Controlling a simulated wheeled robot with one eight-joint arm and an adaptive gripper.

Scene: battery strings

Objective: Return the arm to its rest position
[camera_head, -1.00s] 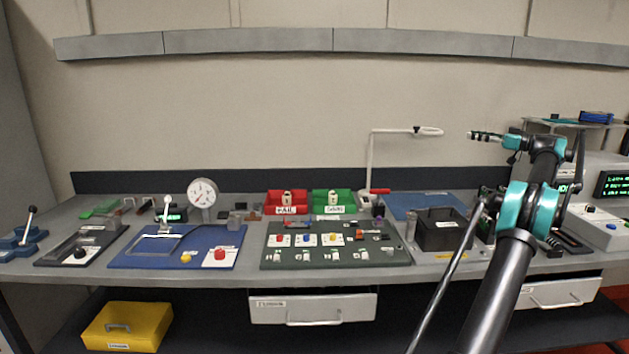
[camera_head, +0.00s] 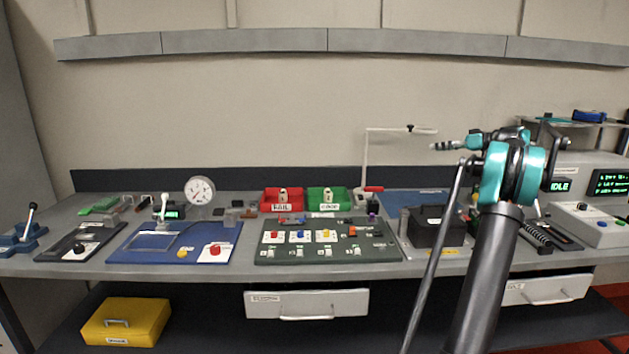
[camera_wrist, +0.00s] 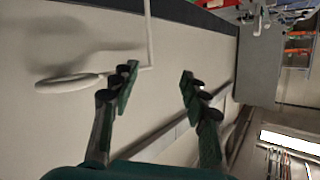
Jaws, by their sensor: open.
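My gripper (camera_head: 436,146) is raised above the right part of the bench, with its arm folded back toward my body at the right. In the wrist view my gripper (camera_wrist: 157,88) has its two fingers spread apart with nothing between them. Behind the fingers are the plain wall and a pale lamp-like head (camera_wrist: 70,83) on a white post. In the head view the arm hides part of the bench's right side.
The white post (camera_head: 365,160) stands on the bench left of my gripper. A dark box (camera_head: 432,228) sits below it. Red (camera_head: 282,203) and green (camera_head: 328,203) bins stand at the back. Instruments with screens (camera_head: 608,183) are at the right.

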